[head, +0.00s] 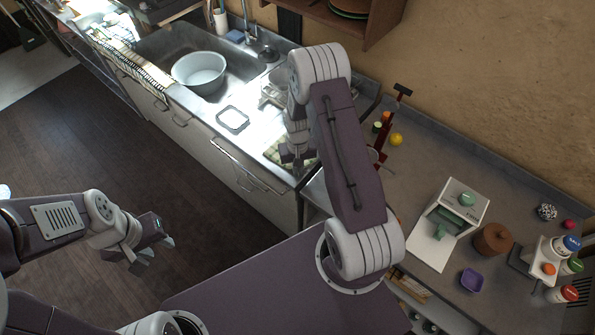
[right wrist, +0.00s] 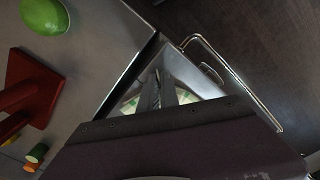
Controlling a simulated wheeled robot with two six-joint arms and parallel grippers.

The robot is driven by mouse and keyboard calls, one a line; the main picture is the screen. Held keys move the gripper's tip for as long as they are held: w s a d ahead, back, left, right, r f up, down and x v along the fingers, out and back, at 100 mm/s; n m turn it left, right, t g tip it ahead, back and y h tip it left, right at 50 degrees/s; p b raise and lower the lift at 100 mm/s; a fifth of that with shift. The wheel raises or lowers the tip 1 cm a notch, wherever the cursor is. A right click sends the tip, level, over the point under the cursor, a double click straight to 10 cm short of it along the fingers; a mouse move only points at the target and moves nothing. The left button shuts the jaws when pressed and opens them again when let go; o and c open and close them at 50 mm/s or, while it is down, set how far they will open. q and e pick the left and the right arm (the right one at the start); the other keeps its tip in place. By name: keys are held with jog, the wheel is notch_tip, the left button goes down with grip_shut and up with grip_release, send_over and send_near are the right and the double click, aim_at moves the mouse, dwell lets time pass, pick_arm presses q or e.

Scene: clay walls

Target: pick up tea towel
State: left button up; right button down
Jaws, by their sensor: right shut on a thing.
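The tea towel (head: 275,153), a pale cloth with green checks, lies at the front edge of the metal counter beside the sink in the head view. My right gripper (head: 295,158) is down at it, shut on the towel; my arm hides part of the cloth. In the right wrist view, bits of the green and white towel (right wrist: 131,105) show on both sides of my right gripper's fingers (right wrist: 158,92). My left gripper (head: 156,255) is open and empty over the dark floor.
A rail (right wrist: 232,68) runs along the counter front. A white basin (head: 199,72) sits in the sink. A red stand (head: 386,130) and a yellow fruit (head: 397,139) are on the grey worktop at right. Floor at left is clear.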

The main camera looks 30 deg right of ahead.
notch_tip(320, 180, up, 20)
jog(key=p, duration=1.5)
